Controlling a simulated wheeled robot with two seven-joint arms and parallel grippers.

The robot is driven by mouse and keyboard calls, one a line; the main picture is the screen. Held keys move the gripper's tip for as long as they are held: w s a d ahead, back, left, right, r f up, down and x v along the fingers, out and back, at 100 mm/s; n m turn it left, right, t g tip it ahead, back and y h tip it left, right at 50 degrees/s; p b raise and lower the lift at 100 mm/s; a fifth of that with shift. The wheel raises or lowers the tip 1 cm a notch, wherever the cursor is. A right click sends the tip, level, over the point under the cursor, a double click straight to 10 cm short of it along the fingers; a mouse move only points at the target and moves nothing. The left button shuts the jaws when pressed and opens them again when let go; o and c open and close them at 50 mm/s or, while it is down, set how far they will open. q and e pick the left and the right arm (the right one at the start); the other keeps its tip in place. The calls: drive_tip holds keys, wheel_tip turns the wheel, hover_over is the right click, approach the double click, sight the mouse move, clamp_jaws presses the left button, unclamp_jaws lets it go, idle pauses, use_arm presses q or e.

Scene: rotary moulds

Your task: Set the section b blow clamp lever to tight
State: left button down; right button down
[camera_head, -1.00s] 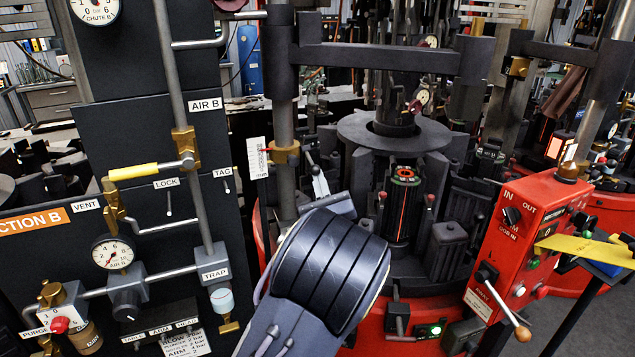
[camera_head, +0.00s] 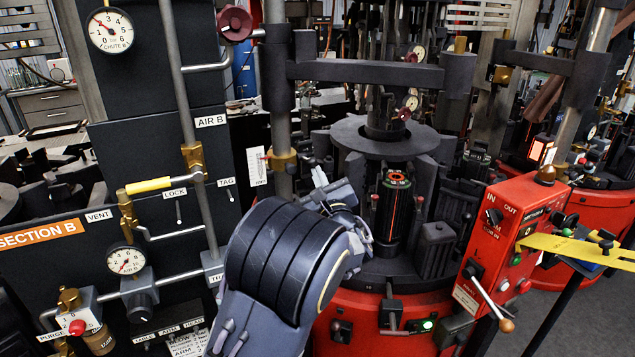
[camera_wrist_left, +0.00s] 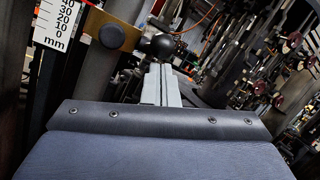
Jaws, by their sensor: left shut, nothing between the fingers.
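My left arm comes up from the bottom of the head view, and its big dark wrist hides part of the machine. My left gripper (camera_head: 319,177) is shut and empty, its thin grey fingers pointing up beside the post with the brass collar (camera_head: 283,160). In the left wrist view the shut fingers (camera_wrist_left: 162,82) stand upright just below a black ball knob (camera_wrist_left: 162,44), seemingly the clamp lever's end. I cannot tell whether the fingers touch the knob. The lever's tight and loose marks are not readable. My right gripper is not in view.
A white mm scale (camera_head: 256,166) stands left of the post. The dark section B panel (camera_head: 80,225) with pipes and gauges fills the left. A round mould machine (camera_head: 390,140) stands behind my gripper. A red control box (camera_head: 505,235) with a wooden-knobbed lever is at right.

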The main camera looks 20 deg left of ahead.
use_arm(q)
drive_tip(key=shift+w+r, duration=0.15)
drive_tip(key=shift+r, duration=1.75)
wheel_tip(320, 180, down, 5)
drive_tip(key=w+d+b, duration=0.1)
drive_tip(key=d+b, duration=0.1)
drive_tip(key=b, duration=0.2)
drive_tip(key=s+d+r+b, duration=0.1)
drive_tip(key=s+d+r, duration=0.2)
drive_tip(key=s+d, duration=0.2)
drive_tip(key=shift+s+d+r, duration=0.35)
drive_tip(key=shift+s+d, duration=0.05)
drive_tip(key=shift+s, duration=0.5)
